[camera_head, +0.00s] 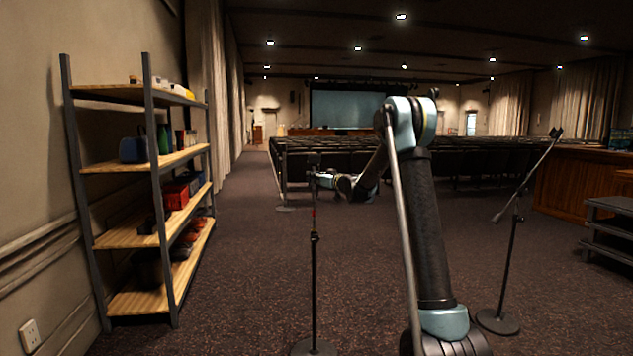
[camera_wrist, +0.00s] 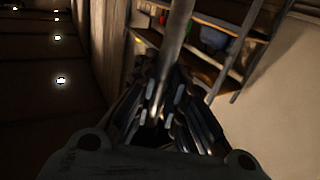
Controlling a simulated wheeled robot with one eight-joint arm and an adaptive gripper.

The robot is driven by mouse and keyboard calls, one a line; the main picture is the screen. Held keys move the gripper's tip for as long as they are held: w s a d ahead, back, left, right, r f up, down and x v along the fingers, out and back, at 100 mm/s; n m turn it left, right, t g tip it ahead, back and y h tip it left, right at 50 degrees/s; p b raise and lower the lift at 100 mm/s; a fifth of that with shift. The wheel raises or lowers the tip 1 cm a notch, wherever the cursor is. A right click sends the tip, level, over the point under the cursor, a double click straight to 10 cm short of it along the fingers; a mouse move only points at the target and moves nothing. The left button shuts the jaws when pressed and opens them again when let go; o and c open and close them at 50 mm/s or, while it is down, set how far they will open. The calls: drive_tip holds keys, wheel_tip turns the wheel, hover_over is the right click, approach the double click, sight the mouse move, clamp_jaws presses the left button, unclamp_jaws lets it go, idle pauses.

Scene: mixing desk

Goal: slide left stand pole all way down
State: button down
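The left microphone stand is a thin dark upright with a round base (camera_head: 314,348) and a small collar (camera_head: 314,237) partway up. Its upper pole (camera_head: 313,222) rises from the collar to a dark top, with a small reddish mark on it. My gripper (camera_head: 322,180) is at the pole just below its top, reaching in from the right. In the wrist view the silver pole (camera_wrist: 180,30) runs down between the fingers of my gripper (camera_wrist: 168,82). The fingers lean in close on both sides and look shut on it. The exact contact is dark and partly hidden.
A second stand (camera_head: 508,255) with a tilted boom stands at the right. A shelf rack (camera_head: 160,165) with boxes is along the left wall. Rows of dark seats (camera_head: 470,168) lie behind, and a wooden desk (camera_head: 575,185) is at the right. Carpet between is clear.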

sight(314, 231)
wheel_tip(314, 231, down, 21)
drive_tip(key=shift+d+f, duration=0.15)
drive_tip(key=shift+f, duration=0.05)
idle(0.6)
drive_tip(key=c, duration=1.6)
unclamp_jaws()
drive_tip(key=shift+w+f, duration=0.1)
drive_tip(key=shift+c, duration=0.2)
